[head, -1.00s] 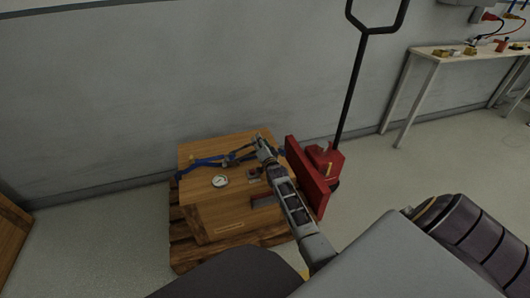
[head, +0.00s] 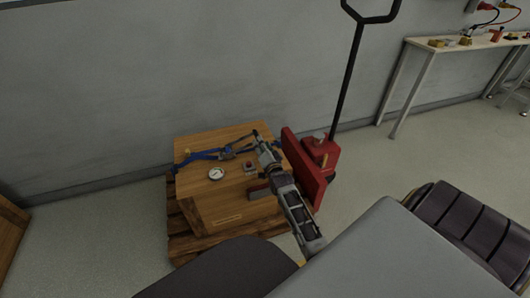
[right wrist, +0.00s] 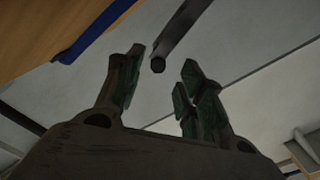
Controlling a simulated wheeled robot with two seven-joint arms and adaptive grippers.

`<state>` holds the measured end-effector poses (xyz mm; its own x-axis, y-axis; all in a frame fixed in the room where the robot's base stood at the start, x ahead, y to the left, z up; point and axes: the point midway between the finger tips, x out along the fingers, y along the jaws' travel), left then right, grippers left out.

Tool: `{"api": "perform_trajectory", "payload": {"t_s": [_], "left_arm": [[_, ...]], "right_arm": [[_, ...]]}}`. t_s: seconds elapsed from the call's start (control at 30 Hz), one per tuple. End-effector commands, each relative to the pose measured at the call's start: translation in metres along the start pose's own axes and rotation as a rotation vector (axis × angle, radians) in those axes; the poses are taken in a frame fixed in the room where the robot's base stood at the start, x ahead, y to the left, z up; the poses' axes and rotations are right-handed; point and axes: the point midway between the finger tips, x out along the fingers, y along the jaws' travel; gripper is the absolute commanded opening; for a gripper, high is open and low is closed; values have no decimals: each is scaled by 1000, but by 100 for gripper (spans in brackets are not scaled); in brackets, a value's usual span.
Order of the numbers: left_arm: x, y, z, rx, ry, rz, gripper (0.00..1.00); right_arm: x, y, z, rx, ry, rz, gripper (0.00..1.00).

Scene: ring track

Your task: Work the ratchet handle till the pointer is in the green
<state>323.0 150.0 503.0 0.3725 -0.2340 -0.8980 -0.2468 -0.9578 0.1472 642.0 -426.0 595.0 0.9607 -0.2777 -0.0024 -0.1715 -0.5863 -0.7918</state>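A wooden crate (head: 205,207) stands on a pallet, with a blue strap (head: 203,156) across its top. The ratchet (head: 229,154) sits on the strap, small and dark. A white round gauge (head: 216,174) lies on the crate top; its pointer is too small to read. My right gripper (head: 258,135) is over the crate's back right part. In the right wrist view its two fingers (right wrist: 162,66) are apart, and the end of a dark bar (right wrist: 180,36), perhaps the ratchet handle, shows between their tips. I cannot tell whether they touch it. My left gripper is not in view.
A red pallet jack (head: 318,155) with a tall black handle stands close to the crate's right side. A grey wall is behind. A workbench (head: 440,46) with small items is at the back right. Open floor lies to the right, and another wooden box (head: 10,228) is at the left edge.

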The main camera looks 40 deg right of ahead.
Motion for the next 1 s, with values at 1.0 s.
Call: {"api": "perform_trajectory", "payload": {"t_s": [1.0], "left_arm": [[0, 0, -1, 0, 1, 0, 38]], "right_arm": [[-40, 1, 0, -1, -1, 2, 26]]}}
